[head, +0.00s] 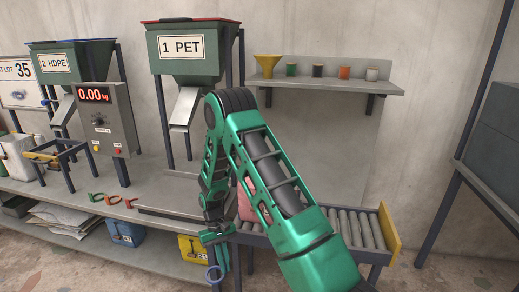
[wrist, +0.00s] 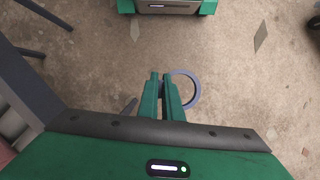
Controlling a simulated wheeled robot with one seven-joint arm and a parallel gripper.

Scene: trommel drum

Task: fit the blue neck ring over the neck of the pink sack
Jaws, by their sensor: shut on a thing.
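The blue neck ring (wrist: 199,91) is held by one edge between the fingers of my gripper (wrist: 163,84), and most of the ring sticks out to the right of the fingertips in the wrist view. In the head view my gripper (head: 219,258) hangs low in front of the bench edge, with the ring (head: 208,276) at its tip over the floor. The pink sack (head: 246,200) is mostly hidden behind my green arm, at the left end of the roller conveyor. Its neck cannot be made out. The ring is apart from the sack.
The roller conveyor (head: 358,229) has a yellow end plate (head: 389,232). The 1 PET hopper (head: 188,52) and its chute stand above the bench. Coloured clips (head: 112,200) lie on the bench. Blue and yellow bins (head: 124,234) sit below. The floor under my gripper is clear.

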